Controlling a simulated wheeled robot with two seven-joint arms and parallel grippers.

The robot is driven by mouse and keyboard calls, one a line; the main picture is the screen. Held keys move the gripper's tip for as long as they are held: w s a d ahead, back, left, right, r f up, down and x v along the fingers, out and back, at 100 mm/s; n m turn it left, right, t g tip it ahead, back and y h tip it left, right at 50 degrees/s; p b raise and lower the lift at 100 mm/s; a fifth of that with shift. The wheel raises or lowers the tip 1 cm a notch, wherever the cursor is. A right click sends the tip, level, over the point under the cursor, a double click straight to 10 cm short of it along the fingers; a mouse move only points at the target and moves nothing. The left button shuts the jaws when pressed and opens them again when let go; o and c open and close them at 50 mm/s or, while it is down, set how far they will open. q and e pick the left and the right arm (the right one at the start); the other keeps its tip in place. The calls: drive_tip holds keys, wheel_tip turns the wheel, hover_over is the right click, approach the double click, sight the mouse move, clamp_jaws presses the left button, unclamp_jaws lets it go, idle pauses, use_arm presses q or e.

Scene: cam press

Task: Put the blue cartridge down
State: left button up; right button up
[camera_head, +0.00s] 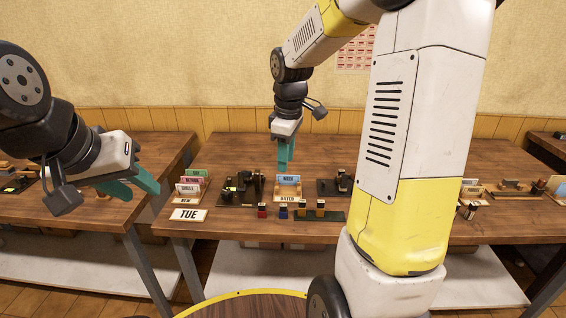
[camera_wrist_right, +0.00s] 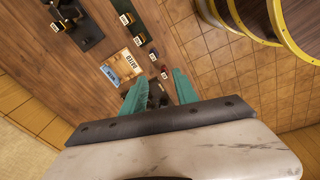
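The small blue cartridge (camera_head: 283,212) stands on the brown table in the head view, between a red cartridge (camera_head: 262,211) and a dark green tray (camera_head: 333,216). In the right wrist view the blue cartridge (camera_wrist_right: 153,56) is small, and its colour is hard to make out. My right gripper (camera_head: 282,168) hangs above the table, behind and above the blue cartridge, not touching it. Its teal fingers (camera_wrist_right: 160,82) are apart in the wrist view with nothing held between them. My left gripper (camera_head: 140,190) is open and empty, left of the main table's objects.
A card holder labelled DATED (camera_head: 288,188) stands behind the blue cartridge. A dark press-like device (camera_head: 240,188) is to its left, and another dark device (camera_head: 336,186) to its right. My right arm hides part of the table.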

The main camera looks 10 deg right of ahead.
drive_tip(key=s+r+m+t, duration=0.1)
drive_tip(key=s+r+m, duration=0.2)
drive_tip(key=s, duration=0.3)
drive_tip(key=s+a+r+m+t+y, duration=0.1)
drive_tip(key=s+r+m+t, duration=0.1)
drive_tip(key=s, duration=0.5)
drive_tip(key=s+a+r+m+t+y, duration=0.1)
drive_tip(key=s+r+m, duration=0.3)
drive_tip(key=s+m, duration=0.1)
drive_tip(key=shift+s+a+m+t, duration=0.15)
drive_tip(key=shift+s+m+t, duration=0.25)
drive_tip(key=shift+s, duration=0.3)
